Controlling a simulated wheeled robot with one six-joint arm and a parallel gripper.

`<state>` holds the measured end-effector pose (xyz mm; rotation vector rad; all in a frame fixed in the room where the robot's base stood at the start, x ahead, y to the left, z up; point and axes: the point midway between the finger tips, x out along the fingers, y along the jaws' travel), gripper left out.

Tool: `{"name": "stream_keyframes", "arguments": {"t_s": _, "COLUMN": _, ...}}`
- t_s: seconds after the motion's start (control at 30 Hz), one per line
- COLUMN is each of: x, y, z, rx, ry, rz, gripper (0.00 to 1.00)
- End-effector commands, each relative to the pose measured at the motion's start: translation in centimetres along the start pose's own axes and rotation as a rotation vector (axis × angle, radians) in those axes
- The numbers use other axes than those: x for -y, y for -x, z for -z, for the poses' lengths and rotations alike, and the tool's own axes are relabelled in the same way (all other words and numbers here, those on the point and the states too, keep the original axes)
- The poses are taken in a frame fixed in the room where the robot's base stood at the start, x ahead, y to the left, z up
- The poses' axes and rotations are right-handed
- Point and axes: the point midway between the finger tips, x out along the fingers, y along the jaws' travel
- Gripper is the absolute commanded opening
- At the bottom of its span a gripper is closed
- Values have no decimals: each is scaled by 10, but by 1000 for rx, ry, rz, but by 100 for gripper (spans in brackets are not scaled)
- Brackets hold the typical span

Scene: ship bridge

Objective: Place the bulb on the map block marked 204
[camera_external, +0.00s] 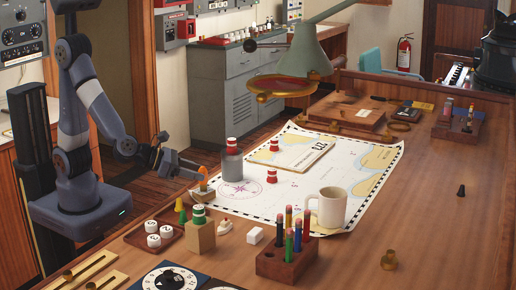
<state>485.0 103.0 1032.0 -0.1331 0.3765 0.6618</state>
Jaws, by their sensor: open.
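My gripper (188,170) hangs over the left edge of the table with its jaws open. Just right of it is a small orange-topped piece (201,177) on a brownish base; I cannot tell whether they touch. No thing is clearly recognisable as the bulb at this size. A pale flat block (300,154) with dark, turned digits lies on the chart; I cannot read a clear 204 on it. A small red-and-white piece (273,147) stands at its left edge.
The chart (370,185) carries a mug (329,208) and a grey cylinder (232,167) with a red-and-white top. A pencil block (287,263) and a tan block (201,238) stand in front. A lamp (305,55) overhangs the back. The right side is mostly clear.

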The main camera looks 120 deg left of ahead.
Motion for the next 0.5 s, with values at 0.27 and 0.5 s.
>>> {"name": "stream_keyframes", "arguments": {"t_s": 0.27, "x": 1, "y": 57, "z": -2, "rx": 3, "ry": 0, "rz": 5, "gripper": 47}}
{"name": "stream_keyframes", "arguments": {"t_s": 0.5, "x": 1, "y": 85, "z": -1, "rx": 1, "ry": 0, "rz": 1, "gripper": 47}}
